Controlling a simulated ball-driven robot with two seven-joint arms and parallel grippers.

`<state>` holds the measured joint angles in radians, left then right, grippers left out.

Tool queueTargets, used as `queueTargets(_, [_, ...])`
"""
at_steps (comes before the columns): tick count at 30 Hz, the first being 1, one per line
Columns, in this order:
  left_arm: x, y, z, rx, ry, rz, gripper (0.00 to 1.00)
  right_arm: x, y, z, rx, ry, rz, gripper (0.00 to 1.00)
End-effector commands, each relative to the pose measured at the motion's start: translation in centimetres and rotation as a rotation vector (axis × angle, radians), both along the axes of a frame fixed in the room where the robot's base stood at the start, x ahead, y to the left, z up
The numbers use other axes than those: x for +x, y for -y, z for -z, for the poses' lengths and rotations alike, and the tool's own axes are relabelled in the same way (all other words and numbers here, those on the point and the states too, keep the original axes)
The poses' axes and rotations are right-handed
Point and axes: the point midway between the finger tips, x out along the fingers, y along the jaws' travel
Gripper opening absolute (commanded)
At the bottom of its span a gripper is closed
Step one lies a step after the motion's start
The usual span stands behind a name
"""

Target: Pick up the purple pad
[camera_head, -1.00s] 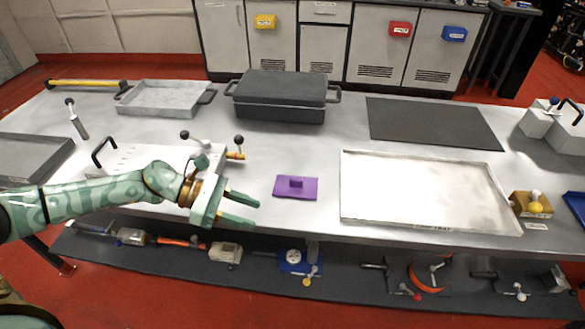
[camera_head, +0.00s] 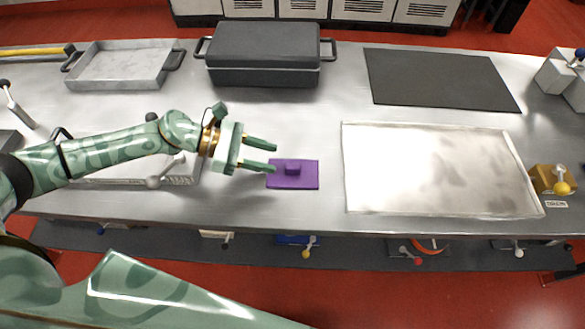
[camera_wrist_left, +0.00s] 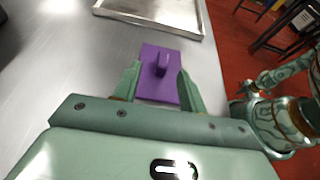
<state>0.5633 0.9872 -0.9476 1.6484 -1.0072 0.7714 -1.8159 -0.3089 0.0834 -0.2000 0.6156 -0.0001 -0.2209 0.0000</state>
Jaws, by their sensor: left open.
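The purple pad (camera_head: 306,181) lies flat on the metal table, left of the shallow white tray, with a small raised purple block on its top. My left gripper (camera_head: 274,158) is open and empty, just left of and over the pad's left edge in the head view. In the left wrist view the pad (camera_wrist_left: 157,90) lies ahead of the open fingers (camera_wrist_left: 156,80), with its raised block roughly in line with the gap between them. The fingers do not hold the block.
The shallow white tray (camera_head: 430,210) stands right of the pad. Behind are a dark lidded box (camera_head: 262,75), a grey tray (camera_head: 115,80) and a dark mat (camera_head: 440,80). A yellow-knobbed block (camera_head: 545,183) sits at right. Table around the pad is clear.

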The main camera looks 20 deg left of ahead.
Motion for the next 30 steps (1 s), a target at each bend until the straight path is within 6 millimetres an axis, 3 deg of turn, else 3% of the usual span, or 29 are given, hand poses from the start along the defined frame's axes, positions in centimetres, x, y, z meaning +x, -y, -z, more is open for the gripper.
queueTargets(16, [1.4, 6.5, 2.9, -0.001, -0.001, 0.000, 0.42, 0.9, -0.2, 0.3, 0.003, 0.013, 0.001, 0.36])
queueTargets(25, [1.6, 7.1, 3.2, 0.000, 0.000, -0.002, 0.42, 0.9, -0.6, 0.3, 0.008, 0.013, 0.004, 0.36])
queueTargets(30, [1.6, 7.1, 3.2, 0.000, -0.001, -0.001, 0.00, 0.9, -0.6, 0.3, 0.008, 0.013, 0.004, 0.36])
